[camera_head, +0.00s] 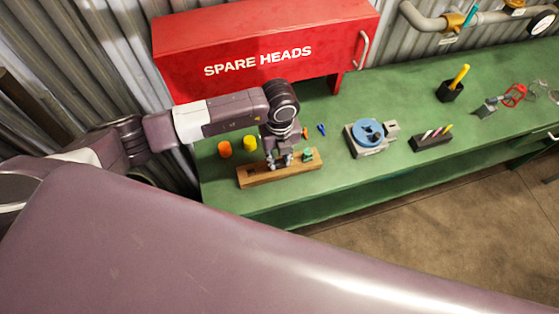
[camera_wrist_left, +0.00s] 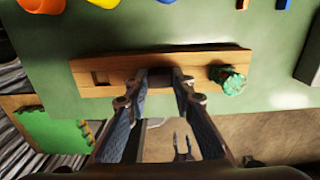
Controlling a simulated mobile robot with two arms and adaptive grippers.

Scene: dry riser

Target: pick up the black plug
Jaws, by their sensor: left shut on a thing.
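A long wooden block (camera_head: 253,179) lies near the front edge of the green bench. My left gripper (camera_head: 278,161) points down over its middle. In the left wrist view the block (camera_wrist_left: 118,66) has a square hole at its left end and a green piece (camera_wrist_left: 230,79) at its right. The black plug (camera_wrist_left: 160,76) is at the block's middle, between the fingertips of my left gripper (camera_wrist_left: 160,88), which is shut on it. In the head view the gripper hides the plug. Whether it is clear of its hole I cannot tell.
Behind the block stand an orange piece (camera_head: 225,149) and a yellow piece (camera_head: 249,142). A small blue piece (camera_head: 322,129) lies to the right. A blue round fixture (camera_head: 367,134) stands further right. A red cabinet (camera_head: 200,42) overhangs the bench's back.

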